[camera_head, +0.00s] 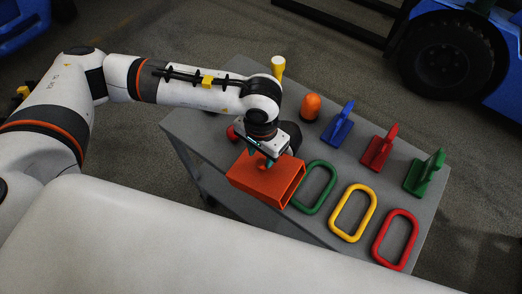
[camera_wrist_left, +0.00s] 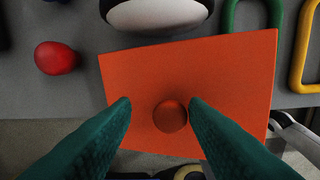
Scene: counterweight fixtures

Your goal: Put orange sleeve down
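The orange sleeve (camera_head: 262,183) is a box-like shell with an open end facing right and a round knob on its top face. It sits at the near left edge of the grey table, and part of it reaches past that edge. In the left wrist view the sleeve (camera_wrist_left: 225,80) looks slightly turned. My left gripper (camera_head: 265,163) is over its top. In the wrist view its teal fingers (camera_wrist_left: 160,103) are apart on either side of the knob (camera_wrist_left: 170,116), with a visible gap at the left. My right gripper is not in view.
The green ring (camera_head: 315,187) lies close to the sleeve's right, then yellow (camera_head: 353,213) and red (camera_head: 394,239) rings. Blue (camera_head: 339,125), red (camera_head: 378,150) and green (camera_head: 424,173) handled pieces stand behind. A red knob (camera_wrist_left: 55,58) is left of the sleeve.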

